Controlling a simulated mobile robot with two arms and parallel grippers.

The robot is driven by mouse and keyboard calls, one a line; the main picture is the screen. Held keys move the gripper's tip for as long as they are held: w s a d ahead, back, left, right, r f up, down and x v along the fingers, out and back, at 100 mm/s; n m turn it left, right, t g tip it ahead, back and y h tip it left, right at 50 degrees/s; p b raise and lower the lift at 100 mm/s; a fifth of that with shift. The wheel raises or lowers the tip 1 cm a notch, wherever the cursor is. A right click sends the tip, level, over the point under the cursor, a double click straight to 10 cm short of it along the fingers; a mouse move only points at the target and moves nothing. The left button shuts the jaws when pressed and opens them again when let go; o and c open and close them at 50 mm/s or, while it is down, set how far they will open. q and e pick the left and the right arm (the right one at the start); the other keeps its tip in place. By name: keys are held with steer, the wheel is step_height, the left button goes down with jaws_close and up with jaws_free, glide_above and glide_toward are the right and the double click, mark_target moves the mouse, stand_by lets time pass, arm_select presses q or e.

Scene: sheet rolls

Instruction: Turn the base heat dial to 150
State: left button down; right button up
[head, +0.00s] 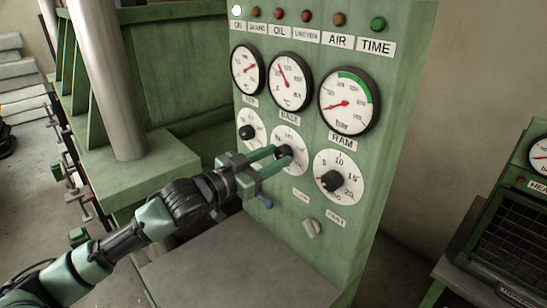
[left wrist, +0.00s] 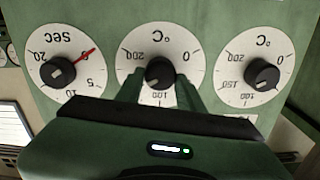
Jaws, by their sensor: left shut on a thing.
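The middle heat dial (head: 283,153) is a black knob on a white round scale in the sloping green panel. My left gripper (head: 284,157) is shut on this knob, one finger on each side. In the left wrist view the knob (left wrist: 159,72) sits between the fingertips, on a °C scale seen upside down. Its 200, 0 and 100 marks show; the fingers cover parts of the rest. A pale mark on the knob shows, but its exact reading is unclear. My right gripper is not in view.
Another °C dial (head: 247,132) is left of it and a seconds dial (head: 332,180) right. Three gauges, including the ram gauge (head: 346,102), sit above. A pale switch (head: 312,228) is below. A grey ledge (head: 225,265) lies under the panel.

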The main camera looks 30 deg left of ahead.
arm_select(q)
steer(key=shift+f, duration=0.2)
steer(key=c, duration=0.9)
jaws_free()
steer(key=shift+r, duration=0.1)
steer(key=shift+s+a, duration=0.15)
steer(key=shift+s, duration=0.2)
steer(key=b+v, duration=0.2)
steer(key=v, duration=0.5)
steer(key=shift+b, duration=0.3)
